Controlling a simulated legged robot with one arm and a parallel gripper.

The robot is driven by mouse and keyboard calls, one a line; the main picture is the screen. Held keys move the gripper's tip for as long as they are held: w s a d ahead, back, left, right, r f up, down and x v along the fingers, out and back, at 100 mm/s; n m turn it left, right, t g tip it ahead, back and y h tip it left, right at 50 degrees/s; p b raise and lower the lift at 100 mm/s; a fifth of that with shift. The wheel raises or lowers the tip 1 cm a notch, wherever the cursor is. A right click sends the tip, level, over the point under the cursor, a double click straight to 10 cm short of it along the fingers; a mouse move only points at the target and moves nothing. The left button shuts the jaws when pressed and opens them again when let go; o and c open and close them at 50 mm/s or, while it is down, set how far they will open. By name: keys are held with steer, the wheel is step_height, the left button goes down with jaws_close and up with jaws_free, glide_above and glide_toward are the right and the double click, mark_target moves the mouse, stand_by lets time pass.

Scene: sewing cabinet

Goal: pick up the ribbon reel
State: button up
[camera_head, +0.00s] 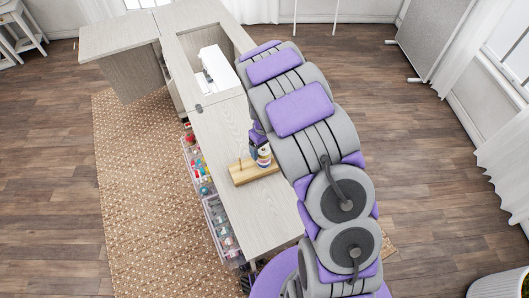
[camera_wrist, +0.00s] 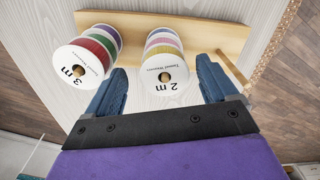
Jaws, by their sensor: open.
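Two ribbon reels show in the wrist view, on a light wooden stand. One reel (camera_wrist: 166,68) is marked "2 m", with yellow, pink and purple bands. It lies between the spread fingers of my open gripper (camera_wrist: 162,88), and I cannot tell if they touch it. The other reel (camera_wrist: 80,63) is marked "3 m", with red, green and purple bands, just left of the left finger. In the head view a reel (camera_head: 264,156) shows on the wooden stand (camera_head: 243,178), beside my arm. My arm hides part of the stand and my gripper there.
The stand's bare peg (camera_wrist: 232,70) rises right of my right finger. The pale cabinet top (camera_head: 225,135) is mostly clear around the stand. A white sewing machine (camera_head: 215,68) sits in the recess at its far end. Open drawers with supplies (camera_head: 215,215) line the cabinet's left side.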

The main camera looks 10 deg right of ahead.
steer(key=shift+f, duration=0.25)
steer(key=shift+a, duration=0.5)
steer(key=shift+c, duration=1.4)
steer(key=shift+d+r, duration=0.1)
steer(key=shift+d, duration=0.2)
steer(key=c, duration=0.5)
steer(key=shift+c, duration=1.8)
steer(key=shift+a, duration=0.1)
steer(key=shift+r, duration=0.1)
step_height(320, 180, up, 10)
steer(key=p, duration=0.2)
